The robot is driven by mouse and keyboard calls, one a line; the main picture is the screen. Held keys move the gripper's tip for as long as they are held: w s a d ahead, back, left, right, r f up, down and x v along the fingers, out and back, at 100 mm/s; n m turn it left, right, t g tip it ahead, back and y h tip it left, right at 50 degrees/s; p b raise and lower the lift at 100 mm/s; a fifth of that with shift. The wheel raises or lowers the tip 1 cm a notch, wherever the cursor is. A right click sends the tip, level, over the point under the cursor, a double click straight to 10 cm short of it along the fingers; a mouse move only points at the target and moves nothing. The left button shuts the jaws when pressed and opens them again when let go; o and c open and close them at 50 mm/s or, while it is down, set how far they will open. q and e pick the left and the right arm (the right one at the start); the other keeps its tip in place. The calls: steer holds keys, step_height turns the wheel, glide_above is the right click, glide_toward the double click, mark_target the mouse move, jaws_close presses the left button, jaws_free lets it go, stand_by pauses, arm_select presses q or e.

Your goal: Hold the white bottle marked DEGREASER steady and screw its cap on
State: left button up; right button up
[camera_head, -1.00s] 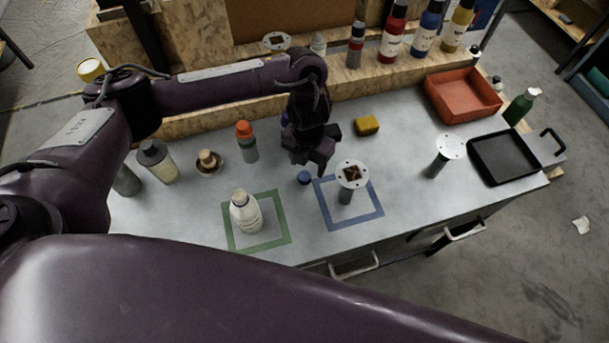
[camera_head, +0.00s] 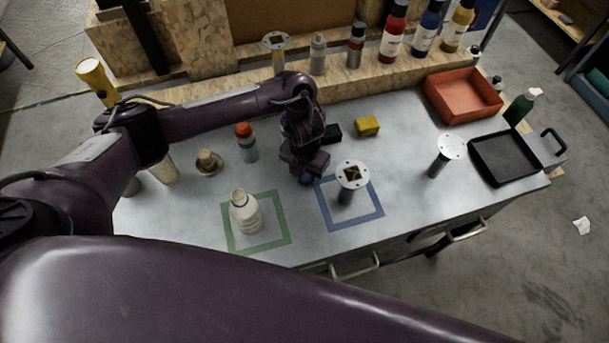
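A white bottle (camera_head: 246,214) stands upright inside the green taped square (camera_head: 283,233), its mouth uncovered. Its label is too small to read. A small blue cap (camera_head: 305,181) lies on the table to the left of the blue taped square (camera_head: 345,226), mostly hidden by my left gripper (camera_head: 304,172). That gripper points down, with its fingers at or just over the cap. Whether they are apart or closed on it cannot be made out. My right gripper is not in view.
A flanged metal post (camera_head: 352,176) stands in the blue square, another (camera_head: 447,153) to its right. An orange-capped bottle (camera_head: 246,143), yellow block (camera_head: 367,126), red bin (camera_head: 461,98) and black tray (camera_head: 503,160) are around. The table between bottle and gripper is clear.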

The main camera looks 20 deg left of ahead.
arm_select(q)
steer(key=c, duration=0.5)
steer(key=shift+c, duration=0.2)
step_height(320, 180, up, 9)
steer(key=p, duration=0.3)
step_height(320, 180, up, 11)
glide_above(305, 176)
